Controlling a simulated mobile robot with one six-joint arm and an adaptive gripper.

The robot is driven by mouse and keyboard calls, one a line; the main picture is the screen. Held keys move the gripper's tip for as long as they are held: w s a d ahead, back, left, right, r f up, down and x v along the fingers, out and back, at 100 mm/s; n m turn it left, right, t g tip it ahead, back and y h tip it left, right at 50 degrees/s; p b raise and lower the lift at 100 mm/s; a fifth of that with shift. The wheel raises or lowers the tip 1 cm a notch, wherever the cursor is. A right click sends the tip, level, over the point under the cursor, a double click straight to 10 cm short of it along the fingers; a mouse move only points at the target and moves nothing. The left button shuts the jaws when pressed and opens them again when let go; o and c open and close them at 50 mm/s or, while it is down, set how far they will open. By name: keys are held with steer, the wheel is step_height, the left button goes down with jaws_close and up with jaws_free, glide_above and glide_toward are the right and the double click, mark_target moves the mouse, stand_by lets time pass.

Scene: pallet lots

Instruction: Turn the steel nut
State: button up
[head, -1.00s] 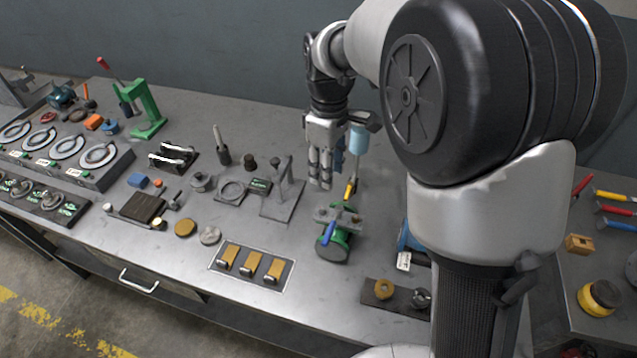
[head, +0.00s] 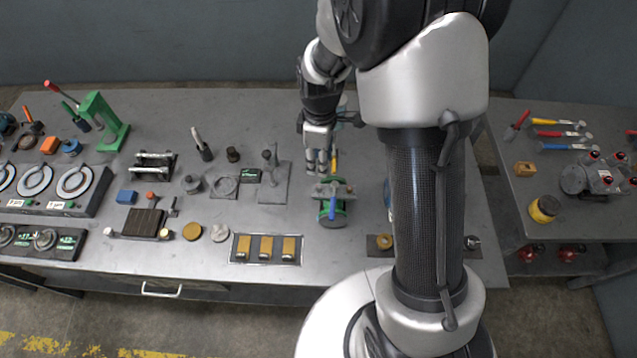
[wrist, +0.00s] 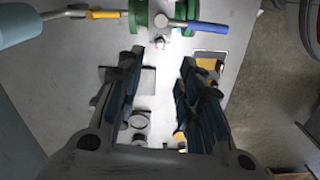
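A small steel piece (head: 472,243), which looks like the steel nut, sits at the right end of a dark plate near the bench's front edge. The plate's middle is hidden behind my arm, and a brass ring (head: 383,241) sits at its left end. My gripper (head: 318,168) is above the bench, left of and farther back than that plate. In the wrist view my gripper (wrist: 160,75) is open, with bare bench between its fingers. I cannot make out the nut in the wrist view.
A green vise-like fixture with a blue handle (head: 332,208) stands just in front of my gripper and shows in the wrist view (wrist: 207,27). A tray with brass blocks (head: 266,248) lies to its left.

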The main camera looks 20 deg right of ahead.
mark_target(319, 188)
step_height(319, 188, down, 12)
steer(key=shift+r+b, duration=0.1)
steer(key=shift+b, duration=0.6)
jaws_close()
